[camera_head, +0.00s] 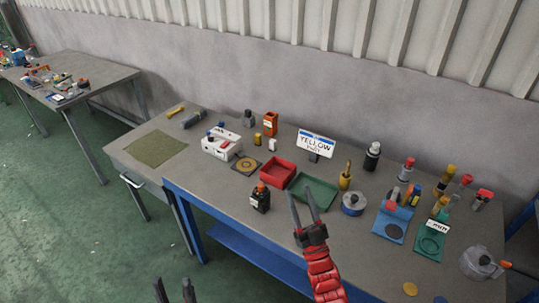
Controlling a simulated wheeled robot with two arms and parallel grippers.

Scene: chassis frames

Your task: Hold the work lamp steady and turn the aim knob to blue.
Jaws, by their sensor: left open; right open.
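I cannot pick out the work lamp or its aim knob with certainty at this size, and no blue knob mark is readable. A small dark upright unit with an orange top (261,198) stands near the front edge of the bench. My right gripper (299,193) is open and empty over the bench, to the right of that unit and just in front of the green tray (325,190). My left gripper (173,284) is open at the bottom edge of the view, over the floor in front of the bench. Only its fingers show.
A red tray (277,171) lies beside the green tray. A white box (221,145) is further left. Several tools and a grey rounded item (478,263) crowd the right. The bench's front middle is mostly clear.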

